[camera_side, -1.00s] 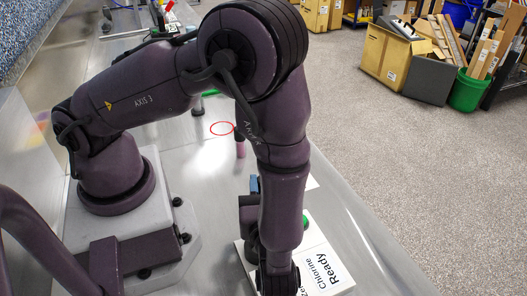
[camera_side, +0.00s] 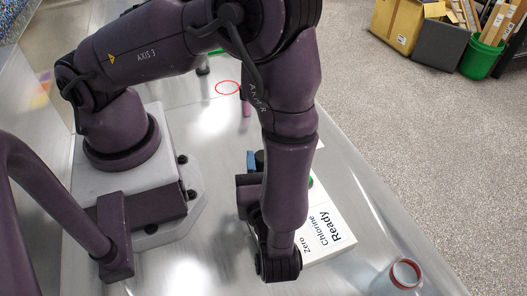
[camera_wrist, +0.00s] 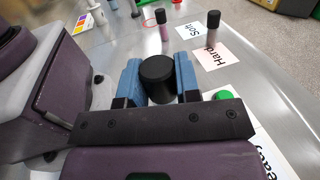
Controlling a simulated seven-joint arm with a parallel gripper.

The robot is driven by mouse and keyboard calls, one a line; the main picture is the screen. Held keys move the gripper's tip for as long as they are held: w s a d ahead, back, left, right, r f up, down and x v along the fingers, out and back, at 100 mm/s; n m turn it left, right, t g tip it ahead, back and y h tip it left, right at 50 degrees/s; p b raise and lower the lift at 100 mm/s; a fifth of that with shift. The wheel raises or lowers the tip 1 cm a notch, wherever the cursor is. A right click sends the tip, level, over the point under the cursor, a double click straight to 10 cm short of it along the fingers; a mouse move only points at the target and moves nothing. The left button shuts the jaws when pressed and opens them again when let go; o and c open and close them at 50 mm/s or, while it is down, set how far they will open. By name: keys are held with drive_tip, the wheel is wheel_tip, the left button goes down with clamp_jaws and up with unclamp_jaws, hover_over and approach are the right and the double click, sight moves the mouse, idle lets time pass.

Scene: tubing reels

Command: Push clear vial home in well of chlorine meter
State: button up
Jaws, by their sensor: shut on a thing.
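The chlorine meter (camera_side: 335,238) is a white box with "Zero", "Chlorine" and "Ready" printed on it. Its green button (camera_wrist: 223,95) shows beside my gripper in the wrist view, where most of the meter is hidden by my gripper. My gripper (camera_wrist: 158,84) has two blue fingers, shut on the sides of a round black cap (camera_wrist: 157,72), seen from above. The glass below the cap is hidden, so I cannot tell whether it is clear or how deep it sits. The well is hidden too. In the side view, one blue finger (camera_side: 251,162) shows behind my wrist.
Two black-capped vials, one pinkish (camera_wrist: 164,32) and one darker (camera_wrist: 212,22), stand near the "Soft" (camera_wrist: 192,32) and "Hard" (camera_wrist: 214,54) cards. A red ring (camera_side: 228,88) lies on the metal counter. A red-rimmed container (camera_side: 404,275) stands at the front right.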

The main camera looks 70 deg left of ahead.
drive_tip(key=shift+f, duration=1.55)
drive_tip(key=shift+f, duration=0.15)
drive_tip(key=shift+f, duration=1.85)
drive_tip(key=shift+f, duration=0.1)
drive_tip(key=o, duration=1)
